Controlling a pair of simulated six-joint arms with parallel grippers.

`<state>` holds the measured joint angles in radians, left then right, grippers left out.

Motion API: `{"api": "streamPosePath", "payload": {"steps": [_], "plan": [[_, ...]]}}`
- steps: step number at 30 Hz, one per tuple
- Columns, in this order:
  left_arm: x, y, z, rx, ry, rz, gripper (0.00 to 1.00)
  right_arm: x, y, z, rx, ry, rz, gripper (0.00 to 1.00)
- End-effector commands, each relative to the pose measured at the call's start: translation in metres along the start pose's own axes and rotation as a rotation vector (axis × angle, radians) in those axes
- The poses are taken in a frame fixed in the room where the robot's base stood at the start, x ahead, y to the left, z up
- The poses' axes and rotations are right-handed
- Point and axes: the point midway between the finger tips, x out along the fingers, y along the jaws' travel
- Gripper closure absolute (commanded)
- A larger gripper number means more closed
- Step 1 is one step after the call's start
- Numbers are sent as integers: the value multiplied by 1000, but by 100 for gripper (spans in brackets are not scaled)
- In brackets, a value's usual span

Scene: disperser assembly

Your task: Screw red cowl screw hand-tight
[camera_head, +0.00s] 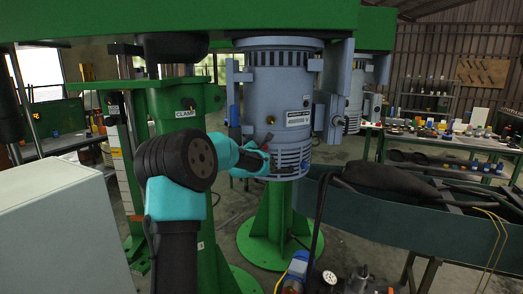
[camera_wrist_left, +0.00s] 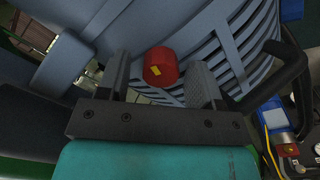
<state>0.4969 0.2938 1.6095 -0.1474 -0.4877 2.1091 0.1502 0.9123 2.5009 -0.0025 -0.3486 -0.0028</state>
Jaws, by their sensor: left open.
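The red cowl screw (camera_wrist_left: 161,67) shows in the left wrist view as a round red knob with a small yellow mark, against the slotted lower cowl of the grey-blue motor (camera_wrist_left: 245,40). My left gripper (camera_wrist_left: 160,80) is open, with one finger on each side of the screw; I cannot tell whether either finger touches it. In the head view the left gripper (camera_head: 262,160) is at the lower front of the motor (camera_head: 281,105), and a bit of red shows by its tips. My right gripper is not in view.
The motor stands above a green pedestal (camera_head: 281,215). A dark green bench (camera_head: 400,215) with a black cable is to the right. A pale box (camera_head: 60,225) fills the lower left. A blue fitting and gauge (camera_head: 328,277) are at the bottom.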

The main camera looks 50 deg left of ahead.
Motion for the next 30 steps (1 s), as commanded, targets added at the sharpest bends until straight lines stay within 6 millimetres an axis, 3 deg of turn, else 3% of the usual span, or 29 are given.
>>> {"api": "streamPosePath", "payload": {"steps": [4,19,30], "plan": [[0,0,0,0,0,0,42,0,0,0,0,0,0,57],[0,0,0,0,0,0,89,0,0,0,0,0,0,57],[0,0,0,44,0,0,89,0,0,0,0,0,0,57]]}}
